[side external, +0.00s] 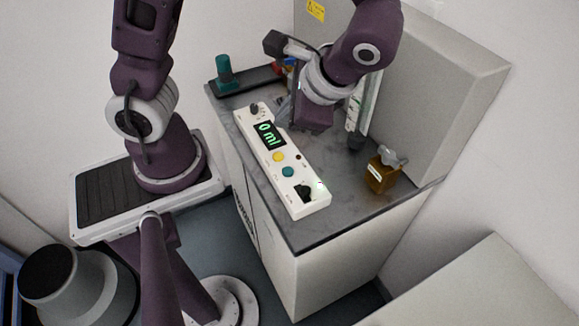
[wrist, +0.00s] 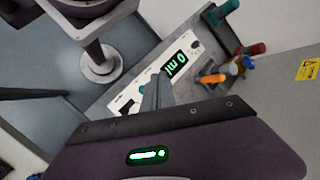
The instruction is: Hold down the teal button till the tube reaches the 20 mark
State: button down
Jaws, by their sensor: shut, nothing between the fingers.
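The teal button (side external: 288,171) is on the white control panel (side external: 312,206), nearer than the yellow button (side external: 278,157). The panel's display (side external: 267,134) reads 0 ml in green; it also shows in the wrist view (wrist: 174,65). My gripper (side external: 283,108) is shut and empty, beside the display end of the panel and apart from the teal button.
An amber bottle (side external: 378,179) stands right of the panel. A tall grey housing stands behind.

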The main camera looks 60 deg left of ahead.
aim_at(291, 173)
jog(key=f+y, duration=0.1)
jog(key=w+f+m+y, duration=0.1)
jog(key=f, duration=0.1)
jog(key=shift+d, duration=0.1)
jog(key=shift+f, duration=4.4)
jog(key=shift+f, duration=0.4)
jog(key=shift+f, duration=0.45)
dwell(2.3)
